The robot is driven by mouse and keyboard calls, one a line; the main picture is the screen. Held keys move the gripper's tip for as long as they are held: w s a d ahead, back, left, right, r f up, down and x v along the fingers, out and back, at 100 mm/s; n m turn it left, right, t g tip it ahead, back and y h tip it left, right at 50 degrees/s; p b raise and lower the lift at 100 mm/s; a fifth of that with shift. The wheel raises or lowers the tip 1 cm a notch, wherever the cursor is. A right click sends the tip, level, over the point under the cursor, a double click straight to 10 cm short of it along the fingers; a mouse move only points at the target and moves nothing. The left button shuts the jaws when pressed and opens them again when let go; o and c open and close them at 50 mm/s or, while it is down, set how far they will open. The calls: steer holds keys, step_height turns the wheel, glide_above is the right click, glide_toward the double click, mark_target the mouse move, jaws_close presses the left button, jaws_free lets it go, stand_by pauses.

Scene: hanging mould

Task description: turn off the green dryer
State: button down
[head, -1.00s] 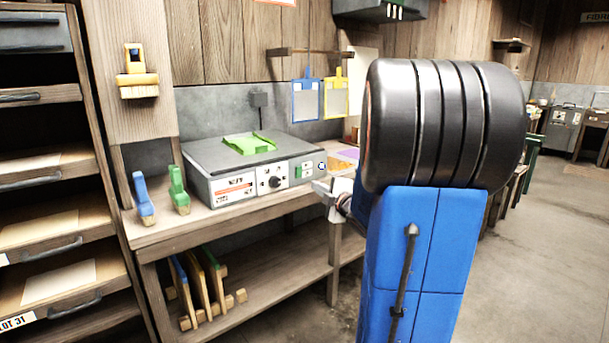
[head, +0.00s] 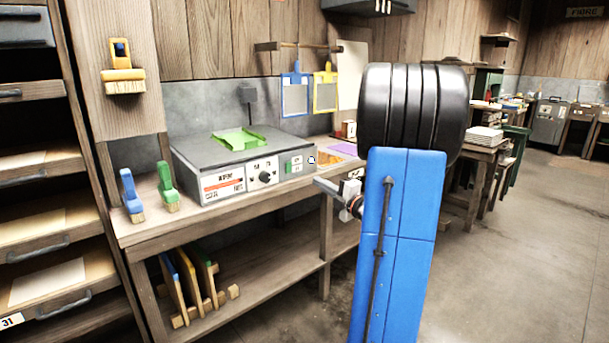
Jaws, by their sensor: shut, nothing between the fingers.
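The dryer (head: 235,154) is a grey box on the wooden bench with a bright green piece (head: 238,138) on its lid. Its pale front panel has a label, a round black knob (head: 264,177) and, at the right end, a green switch (head: 293,165). No lettering there is clear enough to tell whether it is on. My gripper (head: 325,187) is shut and empty, right of and a little below the switch, pointing left towards the panel. It appears apart from the dryer; the depth gap is hard to tell. My blue arm hides the bench's right part.
A blue brush (head: 131,196) and a green brush (head: 167,187) stand on the bench left of the dryer. Blue and yellow frames (head: 294,92) hang behind. A purple sheet (head: 343,149) lies to the right. A drawer rack (head: 50,240) stands at left. Floor at right is clear.

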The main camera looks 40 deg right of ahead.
glide_toward(290, 164)
steer(key=w, duration=0.5)
steer(key=shift+w+a+r, duration=0.1)
steer(key=shift+w+r, duration=0.1)
steer(key=shift+r, duration=0.05)
steer(key=shift+w+r, duration=0.1)
steer(key=shift+w, duration=0.4)
steer(key=shift+w+r, duration=0.15)
